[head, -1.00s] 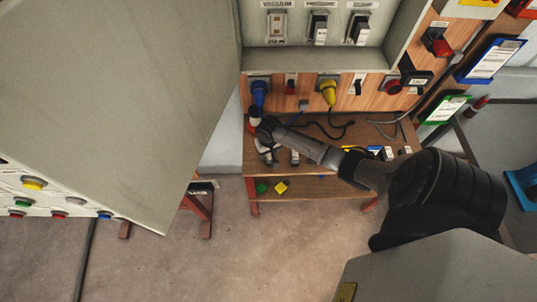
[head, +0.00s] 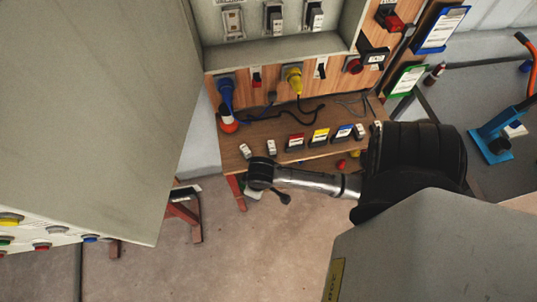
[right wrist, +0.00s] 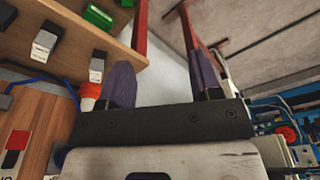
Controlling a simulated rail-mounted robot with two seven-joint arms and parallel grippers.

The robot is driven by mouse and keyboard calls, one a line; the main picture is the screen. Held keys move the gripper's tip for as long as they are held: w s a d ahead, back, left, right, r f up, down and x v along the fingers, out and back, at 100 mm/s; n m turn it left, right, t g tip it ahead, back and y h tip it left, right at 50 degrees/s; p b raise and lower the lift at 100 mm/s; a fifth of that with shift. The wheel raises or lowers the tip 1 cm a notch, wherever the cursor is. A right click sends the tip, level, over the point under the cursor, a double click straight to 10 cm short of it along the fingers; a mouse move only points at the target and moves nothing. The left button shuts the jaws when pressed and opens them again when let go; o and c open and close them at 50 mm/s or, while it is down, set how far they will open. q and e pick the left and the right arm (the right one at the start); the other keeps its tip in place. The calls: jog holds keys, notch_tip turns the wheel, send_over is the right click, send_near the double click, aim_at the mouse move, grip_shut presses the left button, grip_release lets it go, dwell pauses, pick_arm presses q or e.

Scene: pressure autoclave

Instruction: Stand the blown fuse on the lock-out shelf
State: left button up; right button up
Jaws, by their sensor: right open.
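Two pale, dark-based fuse-like blocks stand near the front left of the wooden bench shelf (head: 220,157), one at the left (head: 245,151) and one beside it (head: 271,147). Both also show in the right wrist view, one at the left (right wrist: 45,40) and one nearer the fingers (right wrist: 97,65). I cannot tell which, if either, is the blown fuse, nor which surface is the lock-out shelf. My left gripper is out of view.
Red (head: 296,141), yellow (head: 320,136) and blue (head: 344,133) labelled blocks stand along the bench. Fuse holders (head: 273,17) line the panel above.

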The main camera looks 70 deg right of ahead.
jog(key=s+a+r+n+t, duration=0.2)
jog(key=s+a+r, duration=0.4)
jog(key=s+r, duration=0.1)
jog(key=shift+a+r+n, duration=0.3)
jog(key=shift+a+r, duration=0.05)
jog(key=shift+r, duration=0.1)
jog(key=shift+s, duration=0.15)
dwell(0.9)
